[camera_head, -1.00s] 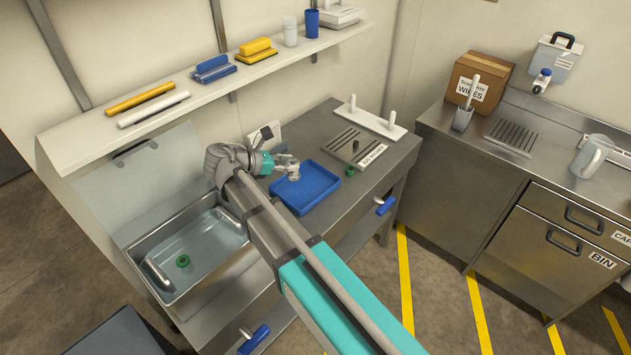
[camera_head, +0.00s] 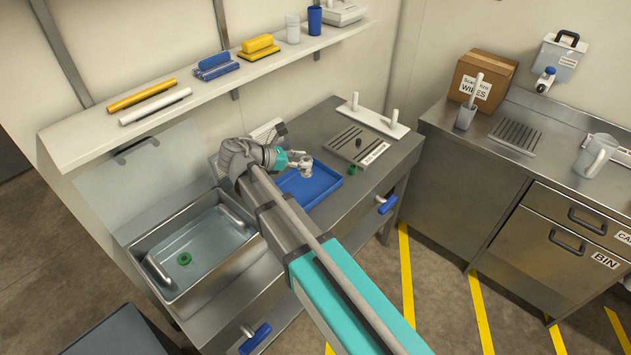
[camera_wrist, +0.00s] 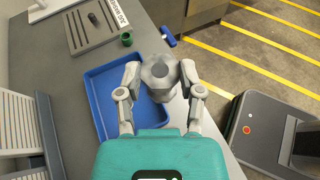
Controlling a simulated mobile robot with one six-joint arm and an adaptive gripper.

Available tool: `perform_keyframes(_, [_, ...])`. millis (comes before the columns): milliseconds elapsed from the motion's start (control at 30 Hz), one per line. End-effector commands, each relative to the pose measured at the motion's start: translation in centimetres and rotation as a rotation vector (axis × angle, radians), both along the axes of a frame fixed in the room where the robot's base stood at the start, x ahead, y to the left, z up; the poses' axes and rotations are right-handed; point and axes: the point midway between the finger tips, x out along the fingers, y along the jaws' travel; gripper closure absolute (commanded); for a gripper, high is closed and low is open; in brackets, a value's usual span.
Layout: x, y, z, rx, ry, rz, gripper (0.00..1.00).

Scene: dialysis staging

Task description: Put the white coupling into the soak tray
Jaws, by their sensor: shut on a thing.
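The white coupling (camera_head: 306,171), pale grey in this light, is held in my gripper (camera_head: 303,161) over the far part of the blue tray (camera_head: 325,191), apparently the soak tray. In the wrist view the coupling (camera_wrist: 160,72) sits upright between my two fingertips (camera_wrist: 161,78), which are shut on it. There it overlaps the right edge of the blue tray (camera_wrist: 103,98). The visible tray floor is empty; my arm hides its left part in the head view. The coupling's height above the tray is unclear.
A small green ring (camera_head: 352,170) stands on the bench by the tray's far right corner. A slotted grey rack (camera_head: 345,146) and a white pegged stand (camera_head: 376,122) are behind it. Left is a sink (camera_head: 165,290) with another green ring (camera_head: 184,258) inside.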

Motion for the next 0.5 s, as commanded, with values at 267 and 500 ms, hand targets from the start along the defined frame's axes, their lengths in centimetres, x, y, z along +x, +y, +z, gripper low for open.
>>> perform_keyframes(267, [-0.1,-0.3,-2.8,0.0,0.0,0.002,0.84])
perform_keyframes(500, [-0.1,-0.4,-3.5,0.0,0.0,0.002,0.84])
